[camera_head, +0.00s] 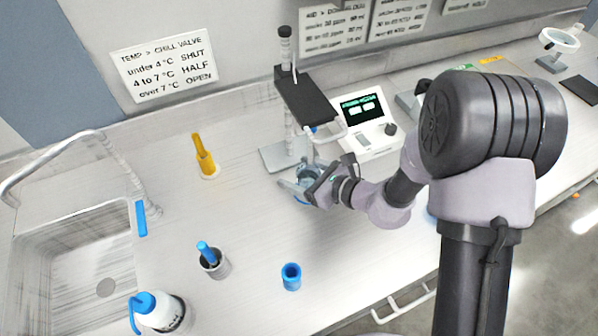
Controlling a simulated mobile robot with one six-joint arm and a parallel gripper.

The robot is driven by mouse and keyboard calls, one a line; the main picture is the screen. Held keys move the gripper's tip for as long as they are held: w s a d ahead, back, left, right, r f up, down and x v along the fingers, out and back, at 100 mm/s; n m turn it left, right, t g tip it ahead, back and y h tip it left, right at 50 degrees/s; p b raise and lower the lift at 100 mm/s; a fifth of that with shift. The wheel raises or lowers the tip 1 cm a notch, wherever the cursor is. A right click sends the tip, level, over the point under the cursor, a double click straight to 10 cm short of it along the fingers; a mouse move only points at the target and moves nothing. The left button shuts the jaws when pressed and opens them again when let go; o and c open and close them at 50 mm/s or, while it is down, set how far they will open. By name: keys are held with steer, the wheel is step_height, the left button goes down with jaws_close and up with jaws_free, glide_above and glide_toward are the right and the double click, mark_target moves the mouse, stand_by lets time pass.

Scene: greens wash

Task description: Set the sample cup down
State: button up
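My gripper (298,176) reaches in from the right, low over the counter in front of the stand. A small grey-blue, see-through cup (308,172), which looks like the sample cup, is between its fingers, with one finger on each side. The gripper looks shut on it. The gripper body hides part of the cup, and I cannot tell whether its bottom touches the counter or the stand's base plate (275,158).
A stand with a dark arm (305,100) rises behind the gripper, beside a white meter (362,125) with a lit screen. A yellow-handled item (204,155), a blue cup (291,276), a grey cup (214,264), a wash bottle (160,312) and a sink (80,270) are left and front.

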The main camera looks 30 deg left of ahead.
steer(key=shift+r, duration=0.2)
steer(key=p+v, duration=0.3)
steer(key=v, duration=0.9)
steer(key=shift+r, duration=0.1)
steer(key=s+d+r+n+g+h, duration=0.35)
steer(key=s+r+n, duration=0.5)
steer(key=r, duration=0.35)
steer(key=s+d+r+n+t+h, duration=0.2)
steer(key=d+r+n+t+h, duration=0.1)
steer(key=d, duration=0.6)
steer(key=s+d+r+n+t+h, duration=0.2)
steer(key=d+r+n+t+h, duration=0.1)
steer(key=d, duration=0.6)
steer(key=shift+r+n+h, duration=0.65)
steer(key=shift+n+h, duration=0.1)
steer(key=shift+h, duration=0.2)
